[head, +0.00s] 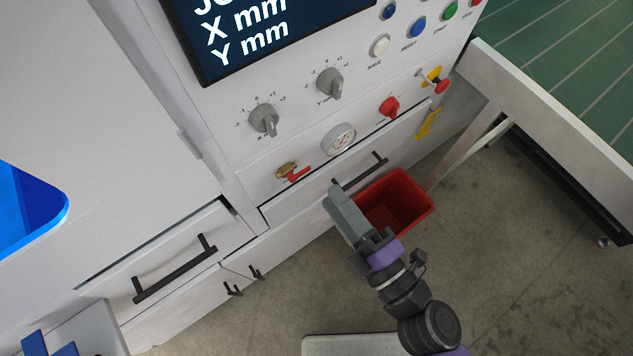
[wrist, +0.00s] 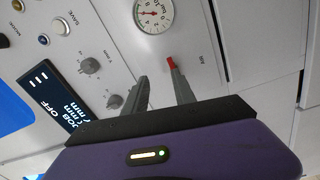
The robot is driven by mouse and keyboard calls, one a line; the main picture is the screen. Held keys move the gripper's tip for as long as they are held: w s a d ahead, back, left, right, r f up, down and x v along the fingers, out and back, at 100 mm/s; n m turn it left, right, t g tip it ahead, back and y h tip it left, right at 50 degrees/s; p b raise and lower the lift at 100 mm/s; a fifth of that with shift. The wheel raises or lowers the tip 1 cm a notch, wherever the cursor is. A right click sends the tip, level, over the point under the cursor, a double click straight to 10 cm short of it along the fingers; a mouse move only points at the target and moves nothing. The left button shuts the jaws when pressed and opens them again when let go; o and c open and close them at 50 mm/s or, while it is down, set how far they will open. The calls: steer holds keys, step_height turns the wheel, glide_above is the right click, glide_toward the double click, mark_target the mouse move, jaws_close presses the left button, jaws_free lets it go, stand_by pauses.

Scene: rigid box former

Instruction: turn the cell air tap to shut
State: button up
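The air tap has a brass body (head: 286,169) and a red lever (head: 299,175). In the wrist view a red tip (wrist: 171,62), likely the lever, shows just beyond one fingertip; the brass body is not visible there. My gripper (head: 336,197) is right of and below the tap in the head view, apart from it. In the wrist view my gripper (wrist: 158,76) has its two grey fingers apart, with nothing between them.
The gauge (head: 339,138) and a red knob (head: 389,107) are up and right of the tap. Two grey dials (head: 264,120) are above. A drawer handle (head: 360,171) and a red bin (head: 397,199) lie close to my gripper.

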mark_target(306, 172)
steer(key=shift+w+a+f+n+p, duration=0.35)
steer(key=shift+w+a, duration=0.4)
steer(key=shift+w, duration=0.25)
steer(key=shift+w+a+f+n+p, duration=0.3)
steer(key=shift+w+a+n, duration=0.15)
steer(key=shift+w+a, duration=0.4)
steer(key=shift+w+a+f+n+p, duration=0.25)
steer(key=shift+w+a+n+p, duration=0.25)
steer(key=shift+w, duration=0.6)
steer(key=shift+a, duration=0.1)
jaws_close()
